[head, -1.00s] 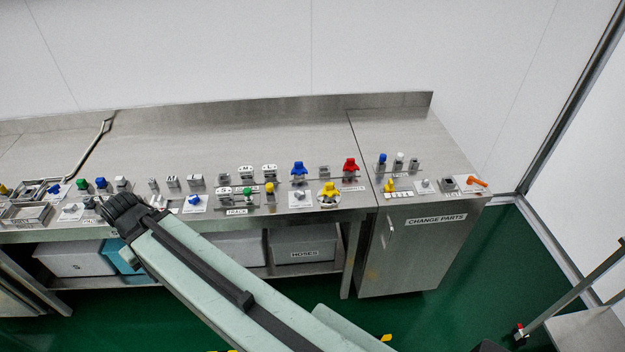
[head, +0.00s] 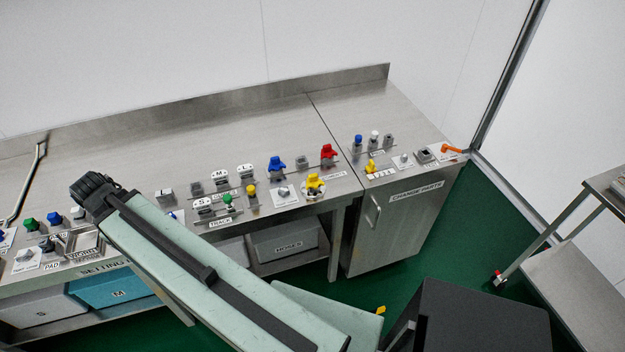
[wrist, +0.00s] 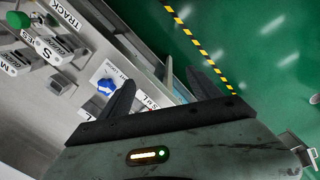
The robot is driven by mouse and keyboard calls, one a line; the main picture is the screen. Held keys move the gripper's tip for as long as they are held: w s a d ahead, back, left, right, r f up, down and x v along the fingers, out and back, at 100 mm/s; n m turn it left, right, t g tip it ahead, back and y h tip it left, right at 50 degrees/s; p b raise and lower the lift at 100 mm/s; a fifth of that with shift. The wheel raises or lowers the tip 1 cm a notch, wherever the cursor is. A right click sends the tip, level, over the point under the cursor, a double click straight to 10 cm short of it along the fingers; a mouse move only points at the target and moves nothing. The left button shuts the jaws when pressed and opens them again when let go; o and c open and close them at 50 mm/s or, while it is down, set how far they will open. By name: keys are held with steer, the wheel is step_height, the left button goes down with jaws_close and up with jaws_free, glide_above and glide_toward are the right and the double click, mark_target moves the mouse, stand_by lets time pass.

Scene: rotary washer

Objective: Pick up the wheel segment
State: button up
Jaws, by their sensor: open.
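No part in view is clearly labelled as the wheel segment, so I cannot tell which it is. Coloured lobed parts stand on the steel bench (head: 290,125) in the head view: a blue one (head: 276,165), a red one (head: 328,154) and a yellow one (head: 314,182). My gripper (wrist: 160,92) is open in the wrist view, its two dark fingers apart with nothing between them. It points past the bench's front edge toward the floor. A small blue knob on a white plate (wrist: 106,87) lies left of the fingers. In the head view my arm's end hides part of the bench.
Grey bins, one marked HOSES (head: 286,241), and a blue bin (head: 115,287) sit under the bench. A change parts cabinet (head: 405,225) stands at its right end. A steel trolley (head: 590,250) is at far right. Green floor (wrist: 265,60) with a yellow-black stripe is open.

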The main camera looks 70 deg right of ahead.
steer(key=s+d+r+n+h, duration=0.1)
steer(key=s+d, duration=0.3)
steer(key=d, duration=0.6)
steer(key=s+d+n, duration=0.1)
steer(key=s+d, duration=0.3)
steer(key=d, duration=0.6)
steer(key=s+d+n+g, duration=0.1)
steer(key=s+d, duration=0.4)
steer(key=s+d+r+n, duration=0.1)
steer(key=s+d, duration=0.5)
steer(key=s+d+g+p, duration=0.1)
steer(key=s+d, duration=0.4)
steer(key=s, duration=0.1)
steer(key=shift+d+r+n+g+h, duration=0.3)
steer(key=shift+d+n+h, duration=0.1)
steer(key=n+g, duration=0.1)
glide_above(313, 176)
steer(key=w+a, duration=0.1)
steer(key=w, duration=0.1)
steer(key=b+x, duration=0.7)
steer(key=shift+a+f, duration=0.25)
steer(key=shift+f, duration=0.05)
steer(key=shift+s+r, duration=0.1)
steer(key=shift+r, duration=0.1)
jaws_close()
